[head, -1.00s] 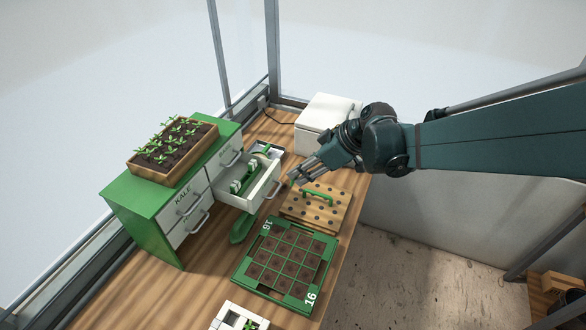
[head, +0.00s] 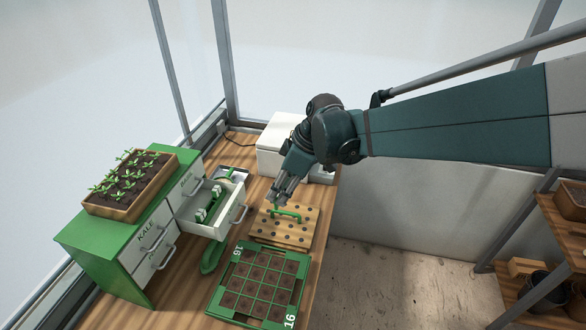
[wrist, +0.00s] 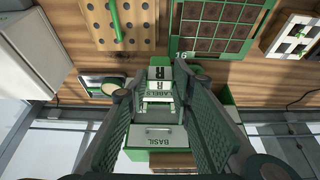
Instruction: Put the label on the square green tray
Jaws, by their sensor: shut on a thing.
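The square green tray (head: 301,284) lies on the bench at the bottom centre of the head view. It has dark soil cells and a white 16 at its corner. Its edge also shows at the top right of the wrist view (wrist: 212,56). My gripper (head: 279,198) is above the wooden plate, beyond the tray. In the wrist view my gripper (wrist: 160,82) is closed on a small white label (wrist: 160,74) with a black R, between the fingertips. The label's lower part is hard to separate from the drawers behind. The head view does not show the label clearly.
A wooden plate with holes (head: 262,236) and a green handle lies beside the tray. A green cabinet (head: 110,262) has an open drawer (head: 222,222) holding white and green pieces. A seedling box (head: 112,208) stands on top. A white box (head: 272,155) stands behind.

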